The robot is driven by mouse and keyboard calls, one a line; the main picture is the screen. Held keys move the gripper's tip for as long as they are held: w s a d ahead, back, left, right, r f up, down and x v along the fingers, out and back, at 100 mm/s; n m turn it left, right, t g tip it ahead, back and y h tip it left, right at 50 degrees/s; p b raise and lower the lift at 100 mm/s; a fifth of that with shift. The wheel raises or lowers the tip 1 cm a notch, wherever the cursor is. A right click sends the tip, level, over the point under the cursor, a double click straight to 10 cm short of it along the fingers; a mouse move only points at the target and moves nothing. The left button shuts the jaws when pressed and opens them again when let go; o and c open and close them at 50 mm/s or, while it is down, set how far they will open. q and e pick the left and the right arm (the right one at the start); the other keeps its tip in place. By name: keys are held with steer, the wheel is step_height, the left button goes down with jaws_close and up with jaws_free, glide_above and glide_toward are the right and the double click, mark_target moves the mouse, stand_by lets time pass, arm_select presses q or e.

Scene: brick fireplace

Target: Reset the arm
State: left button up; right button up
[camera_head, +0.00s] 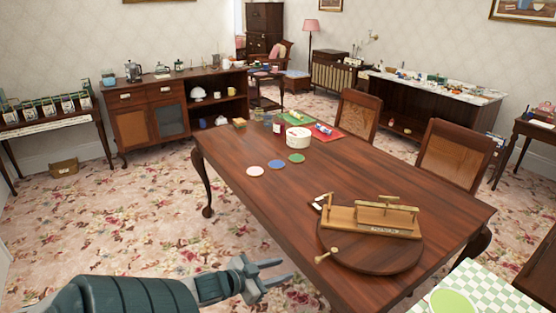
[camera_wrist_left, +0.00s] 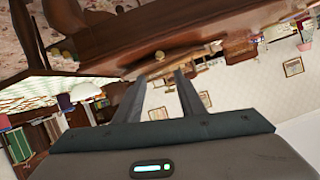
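My left arm comes in from the bottom left of the head view. Its left gripper (camera_head: 286,269) is held over the floral carpet, short of the near long side of the wooden table (camera_head: 240,175). The two fingers stand apart with nothing between them. In the left wrist view the same gripper (camera_wrist_left: 161,74) shows its fingers spread and empty, with the room seen tilted behind them. My right arm and gripper are not in view.
The table bears a round wooden board (camera_head: 345,257) with a wooden stand (camera_head: 372,218), a white round box (camera_head: 299,137) and coloured discs (camera_head: 276,164). Chairs (camera_head: 455,150) line its far side. A green-checked surface (camera_head: 480,285) is at bottom right. Carpet (camera_head: 130,215) left of the table is clear.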

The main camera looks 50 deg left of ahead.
arm_select(q)
steer(key=shift+s, duration=0.15)
stand_by(0.6)
steer(key=s+a+f+n+g+y, duration=0.1)
steer(key=s+a+f, duration=0.15)
steer(key=f, duration=0.55)
steer(key=s+a+f+n+g+y, duration=0.1)
steer(key=s+f+g, duration=0.15)
steer(key=f, duration=0.55)
steer(key=s+d+f+g, duration=0.1)
steer(key=s+d+f, duration=0.3)
steer(key=f, duration=0.5)
steer(key=s+d+f+g, duration=0.1)
steer(key=s+f+g, duration=0.1)
steer(key=s+f, duration=0.6)
steer(key=s+d+f+m+g+h, duration=0.1)
steer(key=s+d+f+g, duration=0.2)
steer(key=s+d+f, duration=0.7)
steer(key=s+d+f+m+g+h, duration=0.1)
steer(key=s+d+f+g, duration=0.2)
steer(key=s+d+f, duration=0.7)
steer(key=d, duration=0.5)
steer(key=shift+s+f+b, duration=0.3)
steer(key=shift+f, duration=0.05)
steer(key=shift+d, duration=0.1)
